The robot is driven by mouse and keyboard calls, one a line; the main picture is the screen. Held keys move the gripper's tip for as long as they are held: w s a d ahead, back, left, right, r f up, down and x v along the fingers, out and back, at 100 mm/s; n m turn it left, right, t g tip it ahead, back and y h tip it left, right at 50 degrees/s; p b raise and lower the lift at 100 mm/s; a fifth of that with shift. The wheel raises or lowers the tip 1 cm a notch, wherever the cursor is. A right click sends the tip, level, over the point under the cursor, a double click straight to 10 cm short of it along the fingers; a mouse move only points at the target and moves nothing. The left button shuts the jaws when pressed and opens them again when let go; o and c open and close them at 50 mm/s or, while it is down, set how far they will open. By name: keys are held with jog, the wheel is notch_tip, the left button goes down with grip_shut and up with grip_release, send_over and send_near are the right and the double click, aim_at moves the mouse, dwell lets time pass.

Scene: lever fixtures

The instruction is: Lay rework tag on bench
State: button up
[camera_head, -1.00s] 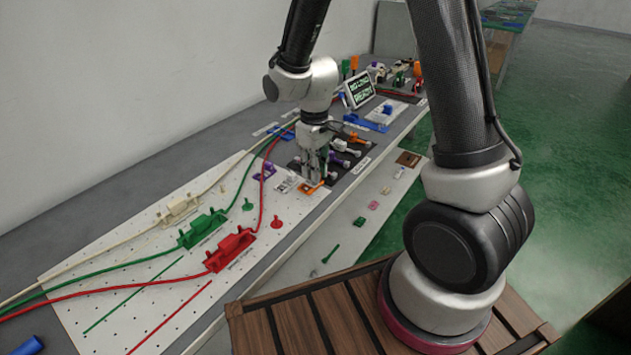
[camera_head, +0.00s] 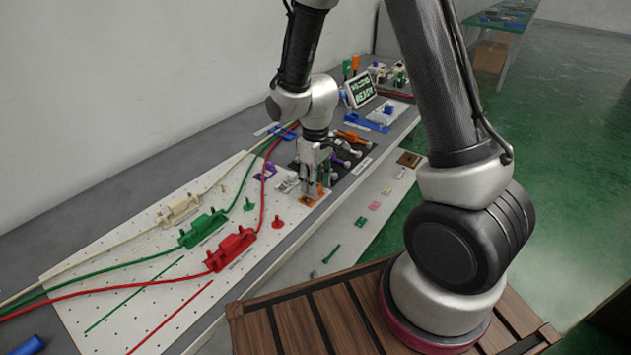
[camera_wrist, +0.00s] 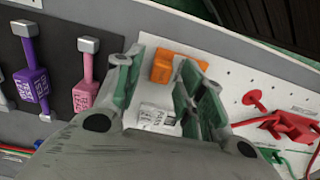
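An orange piece, which I take to be the rework tag (camera_wrist: 164,67), lies on the white pegboard. It also shows under my fingers in the head view (camera_head: 312,199). Its face is too small to read. My gripper (camera_wrist: 163,85) is open, its green-padded fingers standing on either side of the orange piece with gaps showing. In the head view my gripper (camera_head: 313,190) points down, low over the bench (camera_head: 75,215) at the pegboard's far end. I cannot tell whether the fingertips touch the board.
Pink (camera_wrist: 86,92) and purple (camera_wrist: 33,85) levers stand beside my gripper on a dark panel. A red fixture (camera_head: 232,248) and green fixture (camera_head: 203,228) with cables sit nearer. A red peg (camera_wrist: 256,99) stands close by. A small screen (camera_head: 361,90) stands farther back.

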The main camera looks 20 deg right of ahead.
notch_tip(320, 180, up, 12)
jog(key=s+d+r+m+t, duration=0.2)
jog(key=s+d+r+m, duration=0.1)
jog(key=s+d+r, duration=0.65)
jog(key=s+d+r+m+t, duration=0.1)
jog(key=s+d+r+m, duration=0.1)
jog(key=s, duration=0.3)
jog(key=s+d+r+m+t, duration=0.1)
jog(key=s+r, duration=0.3)
jog(key=s, duration=0.1)
jog(key=shift+d+r+m, duration=0.15)
jog(key=shift+d+m, duration=0.25)
